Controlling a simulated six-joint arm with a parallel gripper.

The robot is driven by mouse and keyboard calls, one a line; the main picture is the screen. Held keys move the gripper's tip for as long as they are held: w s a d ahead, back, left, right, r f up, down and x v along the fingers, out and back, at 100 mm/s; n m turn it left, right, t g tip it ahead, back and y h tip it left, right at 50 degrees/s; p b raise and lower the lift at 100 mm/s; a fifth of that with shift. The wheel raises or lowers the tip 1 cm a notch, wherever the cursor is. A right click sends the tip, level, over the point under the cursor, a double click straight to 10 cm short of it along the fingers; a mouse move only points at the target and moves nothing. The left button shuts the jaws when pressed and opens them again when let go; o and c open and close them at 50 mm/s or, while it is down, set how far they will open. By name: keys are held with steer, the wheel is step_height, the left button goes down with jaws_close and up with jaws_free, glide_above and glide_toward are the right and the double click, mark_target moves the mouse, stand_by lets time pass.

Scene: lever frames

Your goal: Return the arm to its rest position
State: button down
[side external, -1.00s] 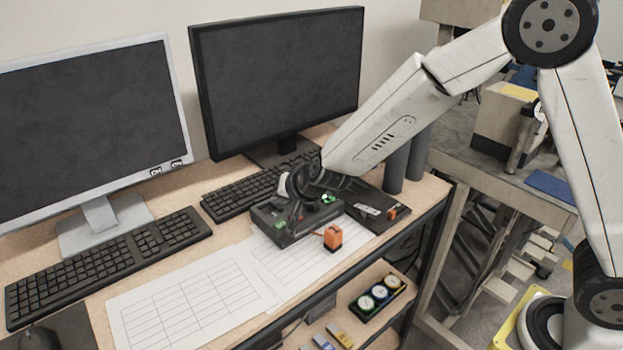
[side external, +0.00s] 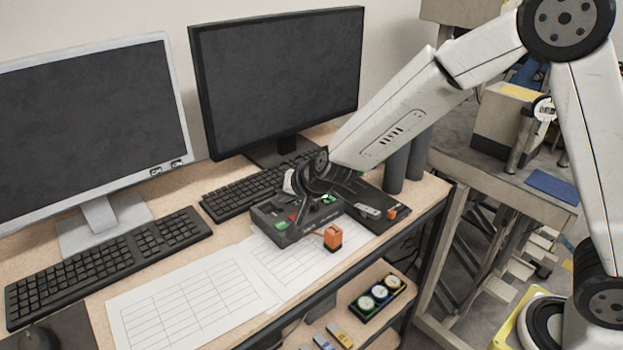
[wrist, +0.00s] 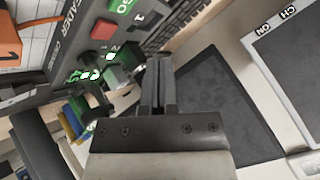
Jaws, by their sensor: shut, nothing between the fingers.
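My gripper (wrist: 158,88) is shut and empty in the wrist view, its fingers pressed together. In the side external view my wrist hangs over the dark control box (side external: 282,230), and the fingers are hard to make out there. The box lies on the desk and carries green parts, a red button (wrist: 103,29) and an orange lever handle (side external: 333,236) at its front side. The fingers appear above or beside the box; I cannot tell whether they touch it.
Two monitors (side external: 280,75) (side external: 90,120) and keyboards (side external: 105,262) stand behind and left of the box. Printed sheets (side external: 190,305) lie in front. Dark cylinders (side external: 397,165) stand close to my forearm. A lower shelf holds a gauge block (side external: 377,296). Space above the desk's front is free.

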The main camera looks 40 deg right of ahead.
steer(key=s+d+n+g, duration=0.2)
steer(key=s+d, duration=0.2)
steer(key=s, duration=0.3)
steer(key=s+d+f+n+g, duration=0.1)
steer(key=s+d+n+g, duration=0.1)
steer(key=s, duration=0.6)
steer(key=s+d+f+n+g+h, duration=0.1)
steer(key=s+d+n+g, duration=0.1)
steer(key=s+d, duration=0.4)
steer(key=shift+s+d+f+n, duration=0.15)
steer(key=shift+s+d+n, duration=0.1)
steer(key=shift+s+n, duration=0.45)
